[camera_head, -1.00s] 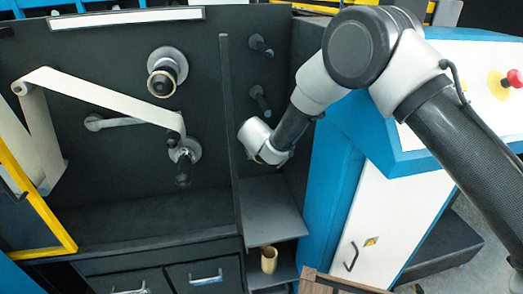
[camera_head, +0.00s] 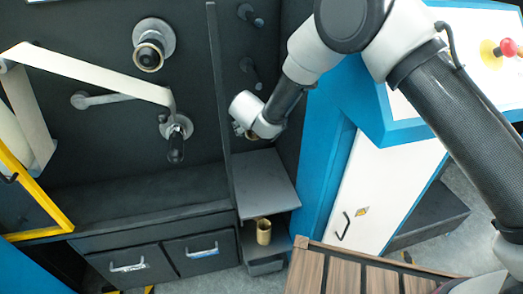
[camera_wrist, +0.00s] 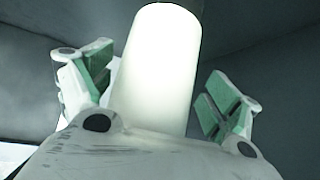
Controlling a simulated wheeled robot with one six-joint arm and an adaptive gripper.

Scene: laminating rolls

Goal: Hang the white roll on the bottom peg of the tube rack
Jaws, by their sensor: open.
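The white roll (camera_wrist: 160,45) stands out brightly in the wrist view, running up from my gripper to the top of the picture. My gripper (camera_wrist: 162,88) is open. Its green-padded fingers are on either side of the roll, with visible gaps. What supports the roll's far end is unclear. In the head view the tube rack (camera_head: 222,110) is a dark upright bay with an upper peg (camera_head: 250,14) and another peg (camera_head: 250,72) below it. My wrist is in front of the bay below these pegs. The roll, my fingers and any lower peg are hidden there.
A dark shelf (camera_head: 265,185) lies below my wrist, with a tan tube (camera_head: 263,232) standing on the lower level. A blue and white cabinet (camera_head: 350,190) is close on the right. A slatted brown surface (camera_head: 350,272) is at the bottom. A machine spindle (camera_head: 149,55) projects at left.

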